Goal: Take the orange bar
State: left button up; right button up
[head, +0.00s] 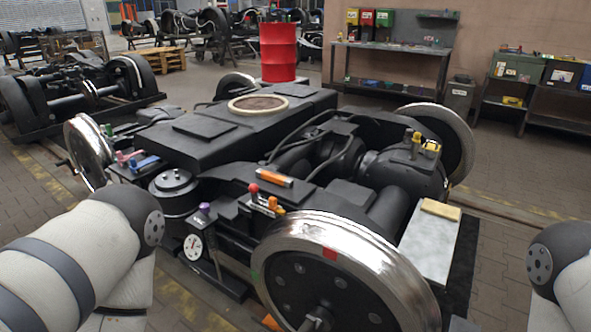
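An orange bar (274,180) with a grey end lies flat on the black side beam of the bogie (235,134), just behind the near wheel. Nothing covers it. My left arm comes in at the lower left and my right arm at the right edge. Only arm links show. Both grippers are outside the picture, so I cannot see their fingers or what they hold.
Small levers with red (253,190) and orange knobs stand just in front of the bar. The large steel wheel (340,265) rises close in front. A dial gauge (194,248) stands at the left. A yellowish block (441,210) lies on a grey plate (427,245) at the right.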

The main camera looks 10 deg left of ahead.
aim_at(271, 176)
jog(key=i+j+z, duration=0.4)
jog(key=j, duration=0.3)
jog(key=i+j+z, duration=0.1)
jog(key=j+z, duration=0.35)
jog(key=j, duration=0.3)
jog(key=j+z, duration=0.4)
jog(key=j, duration=0.4)
jog(key=j+z, duration=0.4)
jog(key=j, duration=0.5)
jog(key=k+j+z, duration=0.2)
jog(key=j+z, duration=0.25)
jog(key=j, duration=0.35)
jog(key=i, duration=0.5)
